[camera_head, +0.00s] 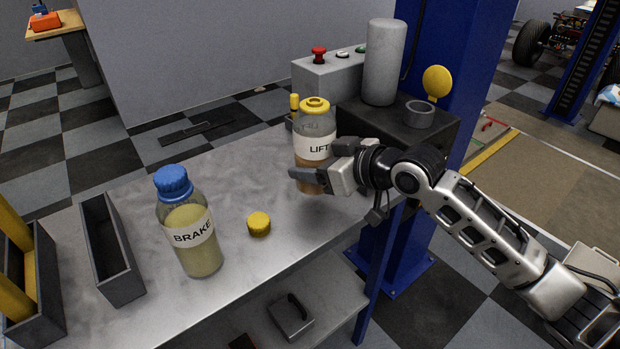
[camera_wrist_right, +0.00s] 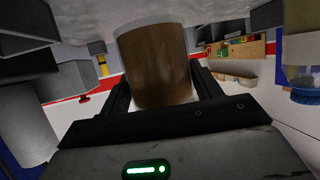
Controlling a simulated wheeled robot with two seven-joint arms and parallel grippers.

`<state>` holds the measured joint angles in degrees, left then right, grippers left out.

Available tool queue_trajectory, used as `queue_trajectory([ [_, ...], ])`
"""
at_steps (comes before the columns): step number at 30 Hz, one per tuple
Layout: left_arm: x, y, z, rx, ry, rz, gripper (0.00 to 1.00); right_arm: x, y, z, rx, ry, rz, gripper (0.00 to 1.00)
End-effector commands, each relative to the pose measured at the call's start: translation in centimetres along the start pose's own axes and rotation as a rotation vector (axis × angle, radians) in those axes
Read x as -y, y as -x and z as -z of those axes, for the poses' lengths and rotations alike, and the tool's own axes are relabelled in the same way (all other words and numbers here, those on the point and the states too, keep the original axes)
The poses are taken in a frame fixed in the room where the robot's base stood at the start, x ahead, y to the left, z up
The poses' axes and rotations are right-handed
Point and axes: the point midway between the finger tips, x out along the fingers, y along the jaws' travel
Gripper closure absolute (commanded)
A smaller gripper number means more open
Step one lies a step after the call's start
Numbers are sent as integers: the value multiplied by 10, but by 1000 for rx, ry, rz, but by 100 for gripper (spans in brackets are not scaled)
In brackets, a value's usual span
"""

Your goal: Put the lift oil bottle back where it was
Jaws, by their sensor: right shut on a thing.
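The lift oil bottle (camera_head: 316,147) is clear with brown oil, a white LIFT label and a yellow top. It is upright at the far right part of the metal bench (camera_head: 240,185). My right gripper (camera_head: 318,178) is shut around its lower body, coming from the right. In the right wrist view the brown bottle body (camera_wrist_right: 158,65) fills the space between the fingers (camera_wrist_right: 158,90). I cannot tell whether its base touches the bench. My left gripper is not in view.
A brake bottle (camera_head: 190,228) with a blue cap stands front left of it. A loose yellow cap (camera_head: 259,224) lies on the bench. An empty grey tray (camera_head: 112,250) is at left. A control box (camera_head: 330,75) and a dark block with a grey cylinder (camera_head: 384,62) stand behind.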

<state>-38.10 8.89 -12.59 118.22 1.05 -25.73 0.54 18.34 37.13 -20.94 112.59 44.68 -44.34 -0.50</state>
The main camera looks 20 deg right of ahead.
Motion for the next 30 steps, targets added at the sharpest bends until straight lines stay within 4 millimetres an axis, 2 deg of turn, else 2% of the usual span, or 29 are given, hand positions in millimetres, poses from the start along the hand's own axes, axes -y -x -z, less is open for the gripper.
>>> queue_trajectory([
  [3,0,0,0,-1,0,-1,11,0,-12,-4,-7,-1,0,78],
  [9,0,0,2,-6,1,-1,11,0,-23,-10,-6,-1,0,78],
  [15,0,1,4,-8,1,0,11,0,-33,-35,-4,-2,0,78],
  [26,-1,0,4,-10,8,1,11,-1,-34,-40,-8,0,-1,78],
  [27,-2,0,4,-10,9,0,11,0,-35,-43,-1,-1,0,34],
  [29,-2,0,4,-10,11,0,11,0,-35,-42,-1,-1,0,17],
  [30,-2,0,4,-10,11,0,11,0,-35,-42,-1,-1,0,15],
])
